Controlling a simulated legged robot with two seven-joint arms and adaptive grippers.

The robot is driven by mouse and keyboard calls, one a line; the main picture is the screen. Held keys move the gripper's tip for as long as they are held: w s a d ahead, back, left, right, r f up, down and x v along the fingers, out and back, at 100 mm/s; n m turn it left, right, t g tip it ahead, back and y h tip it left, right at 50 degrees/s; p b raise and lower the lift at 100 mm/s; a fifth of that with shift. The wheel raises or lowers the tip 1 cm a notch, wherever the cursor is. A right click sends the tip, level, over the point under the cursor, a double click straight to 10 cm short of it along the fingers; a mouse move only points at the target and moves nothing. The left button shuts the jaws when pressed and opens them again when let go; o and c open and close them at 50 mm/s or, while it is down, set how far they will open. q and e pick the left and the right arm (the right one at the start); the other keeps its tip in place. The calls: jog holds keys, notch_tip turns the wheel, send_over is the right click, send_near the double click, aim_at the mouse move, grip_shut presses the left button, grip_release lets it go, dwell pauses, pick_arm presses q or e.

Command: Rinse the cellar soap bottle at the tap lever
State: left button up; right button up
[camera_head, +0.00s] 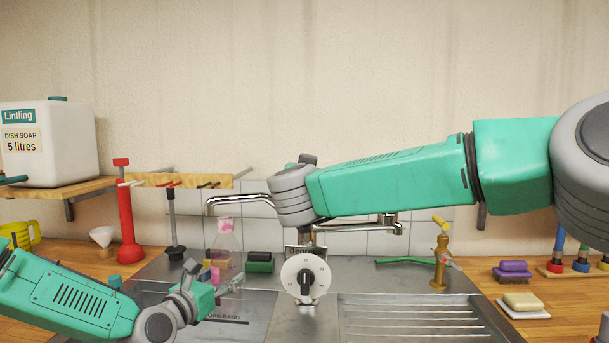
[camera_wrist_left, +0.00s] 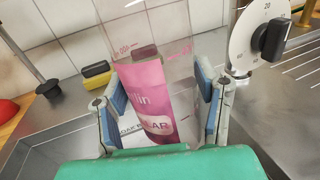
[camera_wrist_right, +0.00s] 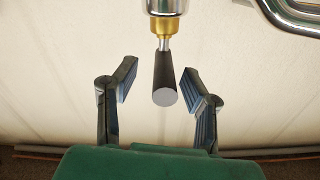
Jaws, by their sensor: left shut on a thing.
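The soap bottle (camera_head: 228,242) is clear with a pink label and stands upright over the sink area, near the end of the left tap spout (camera_head: 238,201). My left gripper (camera_head: 213,276) is shut on it; in the left wrist view the bottle (camera_wrist_left: 168,85) sits between both blue pads. I cannot tell whether its mouth is directly under the spout. The dark tap lever (camera_wrist_right: 164,82), on a brass neck, is between the fingers of my right gripper (camera_wrist_right: 158,78). This gripper is open, with gaps on both sides. In the head view my right forearm hides its fingers and the lever.
A white dial (camera_head: 305,262) stands at the sink's middle, right of the bottle. A green-and-black sponge (camera_head: 259,262) lies behind the bottle. A second spout (camera_head: 389,222), a brass tap (camera_head: 440,262) and a ribbed drainer (camera_head: 415,312) are to the right.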

jog(key=shift+d, duration=0.2)
jog(key=c, duration=0.5)
jog(key=shift+a, duration=0.3)
grip_shut()
jog(key=shift+s+a, duration=0.1)
jog(key=shift+a, duration=0.25)
jog(key=shift+d+r+n+y, duration=0.1)
jog(key=shift+d+n+y, duration=0.7)
jog(key=shift+y, duration=0.4)
jog(key=n+y, duration=0.1)
jog(key=y, duration=0.1)
jog(key=shift+d+n+g+y, duration=0.25)
jog(key=shift+n+g+y, duration=0.05)
jog(key=shift+n+y, duration=0.1)
jog(key=o, duration=0.5)
grip_release()
jog(key=shift+w, duration=0.2)
